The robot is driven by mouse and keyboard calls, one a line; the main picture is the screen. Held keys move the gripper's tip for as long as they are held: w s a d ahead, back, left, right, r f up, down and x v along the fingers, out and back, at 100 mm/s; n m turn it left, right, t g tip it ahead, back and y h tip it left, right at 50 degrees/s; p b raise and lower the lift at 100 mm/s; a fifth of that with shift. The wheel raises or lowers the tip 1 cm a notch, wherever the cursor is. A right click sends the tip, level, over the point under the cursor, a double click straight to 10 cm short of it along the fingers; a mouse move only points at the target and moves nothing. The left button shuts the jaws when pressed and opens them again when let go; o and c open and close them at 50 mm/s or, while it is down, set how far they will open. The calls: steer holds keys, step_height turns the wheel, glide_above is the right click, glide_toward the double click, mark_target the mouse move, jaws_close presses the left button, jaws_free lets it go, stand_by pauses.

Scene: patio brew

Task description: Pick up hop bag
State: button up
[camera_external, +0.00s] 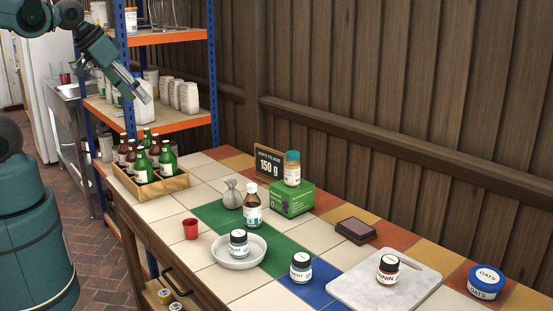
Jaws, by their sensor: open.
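The hop bag looks to be the small grey tied sack (233,197) on the tiled counter, standing on the green tiles. My gripper (142,92) is open and empty, up at the upper left in front of the shelf. It is well above and to the left of the sack, apart from everything on the counter.
A wooden crate of bottles (170,189) stands at the counter's left end. A green box (291,203) with a jar on top is behind the brown bottle. Pale tiles left of the sack are clear.

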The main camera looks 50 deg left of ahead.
steer(key=shift+w+m, duration=0.7)
steer(key=shift+w, duration=0.35)
steer(key=m+g+b, duration=0.4)
steer(key=m+g, duration=0.3)
steer(key=m, duration=1)
glide_toward(230, 182)
steer(key=f, duration=0.2)
steer(key=a+f, duration=0.1)
steer(key=f, duration=0.3)
steer(key=shift+w+a+f, duration=0.15)
steer(key=shift+a+f, duration=0.15)
steer(key=shift+f, duration=0.05)
steer(key=shift+w+d+f, duration=0.1)
steer(key=shift+d+f, duration=0.05)
steer(key=shift+f, duration=0.5)
steer(key=shift+f+b, duration=0.5)
steer(key=shift+f, duration=0.75)
steer(key=shift+f, duration=0.1)
steer(key=shift+w+d+f+b, duration=0.15)
steer(key=shift+f+b, duration=0.2)
steer(key=shift+f, duration=0.9)
steer(key=shift+s+d+f+b, duration=0.1)
steer(key=shift+f+b, duration=0.2)
steer(key=shift+f, duration=0.95)
